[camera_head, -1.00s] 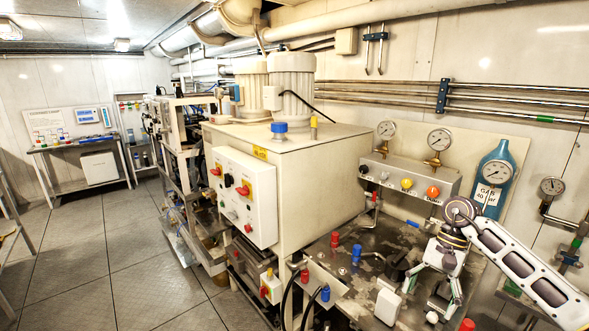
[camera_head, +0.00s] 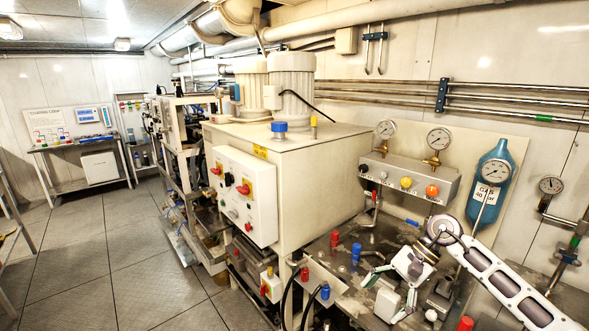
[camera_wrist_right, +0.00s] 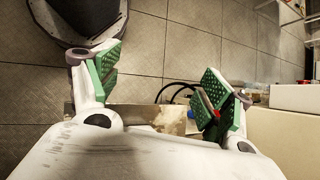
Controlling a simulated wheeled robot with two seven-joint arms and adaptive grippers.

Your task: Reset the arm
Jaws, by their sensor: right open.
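My right arm (camera_head: 510,285) comes in from the lower right in the head view. The gripper is open and empty. Behind the fingers that view shows floor tiles and a bench edge below. My left gripper is in neither view.
The bench (camera_head: 345,245) carries red and blue fittings (camera_head: 335,239) left of the gripper. A valve panel (camera_head: 410,180) with gauges and a blue gas cylinder (camera_head: 490,180) stand behind. A large cream cabinet (camera_head: 290,175) stands left. The tiled floor (camera_head: 105,265) is clear.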

